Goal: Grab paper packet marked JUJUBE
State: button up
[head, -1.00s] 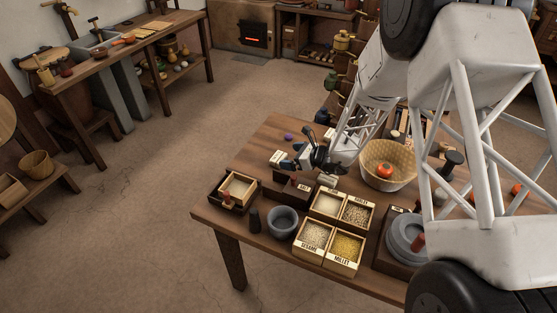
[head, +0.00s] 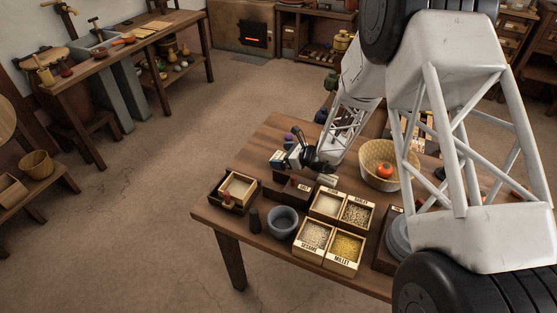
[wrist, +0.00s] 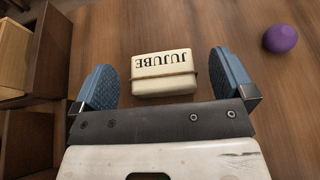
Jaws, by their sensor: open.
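The paper packet marked JUJUBE (wrist: 163,73) is a cream block with a dark string around it, lying on the wooden table. In the wrist view it lies between and just beyond my gripper's two blue fingertips, its lettering upside down. My gripper (wrist: 163,80) is open, with a gap between each finger and the packet. In the head view my gripper (head: 293,158) is over the back left part of the table, and it largely hides the packet there.
A purple ball (wrist: 280,39) lies right of the packet in the wrist view. Wooden boxes (wrist: 36,50) stand close on the left. In the head view, grain boxes (head: 313,252), a grey mortar (head: 282,224) and a basket (head: 377,152) with an orange fruit stand nearby.

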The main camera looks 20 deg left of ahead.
aim_at(275, 155)
jog(key=shift+x, duration=1.75)
jog(key=c, duration=0.9)
jog(key=shift+r, duration=0.15)
jog(key=shift+r, duration=4.85)
